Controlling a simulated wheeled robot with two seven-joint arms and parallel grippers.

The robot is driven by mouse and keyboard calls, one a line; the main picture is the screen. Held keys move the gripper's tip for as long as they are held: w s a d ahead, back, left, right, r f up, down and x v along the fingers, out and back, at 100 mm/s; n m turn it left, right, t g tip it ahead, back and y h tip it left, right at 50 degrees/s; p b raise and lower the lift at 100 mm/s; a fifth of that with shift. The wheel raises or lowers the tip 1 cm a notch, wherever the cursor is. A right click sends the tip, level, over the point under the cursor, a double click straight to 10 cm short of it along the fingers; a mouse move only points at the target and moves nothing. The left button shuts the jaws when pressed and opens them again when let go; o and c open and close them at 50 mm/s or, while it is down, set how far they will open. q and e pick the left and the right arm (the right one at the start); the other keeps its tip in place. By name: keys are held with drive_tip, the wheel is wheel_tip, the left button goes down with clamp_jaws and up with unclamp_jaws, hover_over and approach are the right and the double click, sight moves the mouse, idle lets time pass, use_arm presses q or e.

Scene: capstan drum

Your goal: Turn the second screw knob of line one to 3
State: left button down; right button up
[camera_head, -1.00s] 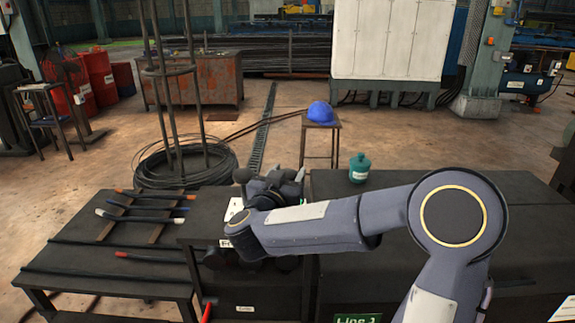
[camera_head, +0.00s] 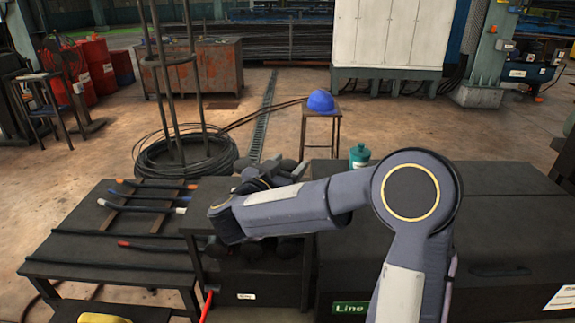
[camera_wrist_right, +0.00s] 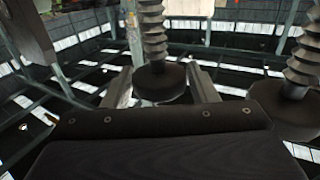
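My right gripper (camera_wrist_right: 160,75) is open in the right wrist view, one finger on each side of a round black screw knob (camera_wrist_right: 160,83). The knob hangs at the end of a ribbed grey screw. I cannot tell whether the fingers touch it. A second black knob (camera_wrist_right: 293,115) on a like screw is at the right. In the head view my right arm reaches left over the dark machine, with its wrist covering most of the knobs; dark round shapes (camera_head: 288,248) show just below it. A green "Line 1" sign (camera_head: 350,308) is on the machine front. The left gripper is out of view.
A dark table (camera_head: 100,255) with coloured-tip rods stands left of the machine. A teal bottle (camera_head: 359,154) stands behind my arm. A blue helmet (camera_head: 320,101) rests on a stool, and a wire coil (camera_head: 185,160) lies on the floor. A red rod (camera_head: 206,305) sticks up below.

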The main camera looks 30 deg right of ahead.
drive_tip(key=shift+o, duration=1.2)
drive_tip(key=v, duration=0.8)
drive_tip(key=shift+d, duration=0.1)
